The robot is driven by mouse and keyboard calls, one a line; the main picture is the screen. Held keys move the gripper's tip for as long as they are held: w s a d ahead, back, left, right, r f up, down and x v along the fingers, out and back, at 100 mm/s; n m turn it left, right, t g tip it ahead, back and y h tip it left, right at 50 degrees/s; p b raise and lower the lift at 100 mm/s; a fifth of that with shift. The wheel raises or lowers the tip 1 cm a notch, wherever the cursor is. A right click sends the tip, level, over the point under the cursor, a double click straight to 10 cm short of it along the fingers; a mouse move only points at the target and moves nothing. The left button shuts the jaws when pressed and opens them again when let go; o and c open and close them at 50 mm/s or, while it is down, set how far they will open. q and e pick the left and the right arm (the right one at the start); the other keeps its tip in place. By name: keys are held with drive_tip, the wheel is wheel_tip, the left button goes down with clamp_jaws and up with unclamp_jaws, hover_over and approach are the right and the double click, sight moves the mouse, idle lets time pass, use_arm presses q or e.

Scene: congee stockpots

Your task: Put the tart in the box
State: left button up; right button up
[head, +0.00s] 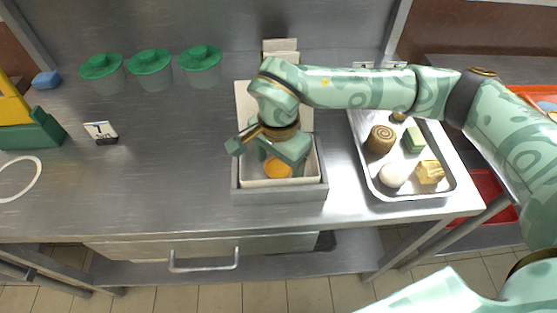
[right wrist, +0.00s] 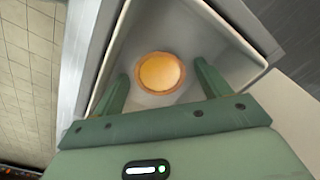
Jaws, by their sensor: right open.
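The tart (head: 277,168) is round and orange-yellow with a browner rim. It lies inside the box (head: 279,195), a grey-walled box with a pale inside. In the right wrist view the tart (right wrist: 160,73) sits on the pale floor of the box, ahead of the fingers. My right gripper (head: 283,158) is over the box, partly covering it. In the right wrist view its fingers (right wrist: 160,88) are spread apart with nothing between their tips, and the tart lies just beyond them. My left gripper does not show.
A metal tray (head: 422,192) at the right holds several pastries, including a brown roll (head: 380,139) and a white bun (head: 392,175). Green-lidded containers (head: 150,63) stand at the back left, with a number card (head: 101,131) nearer.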

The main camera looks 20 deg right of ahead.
sight(279, 167)
drive_tip(key=shift+r, duration=0.1)
use_arm(q)
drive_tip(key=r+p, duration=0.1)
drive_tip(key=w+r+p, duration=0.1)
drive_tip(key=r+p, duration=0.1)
drive_tip(key=p, duration=0.1)
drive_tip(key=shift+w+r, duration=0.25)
use_arm(e)
wheel_tip(279, 167, up, 12)
